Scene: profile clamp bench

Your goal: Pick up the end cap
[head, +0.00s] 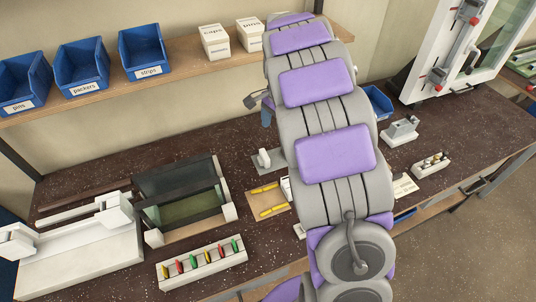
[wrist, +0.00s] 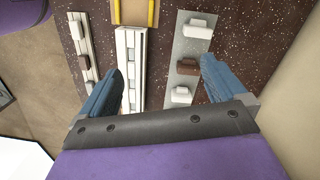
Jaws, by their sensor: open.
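My gripper (wrist: 163,70) is open in the wrist view, its two blue fingers spread wide with nothing held between them. A long white profile (wrist: 130,60) lies between the fingers in the picture. In the head view my arm hides much of this area.
A strip with small blocks (wrist: 82,50) lies left of the profile. In the head view, a dark-walled box (head: 185,200), a rack of coloured pieces (head: 202,263) and a white fixture (head: 80,255) stand left. Blue bins (head: 82,65) line the shelf. A grey block (head: 401,130) stands right.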

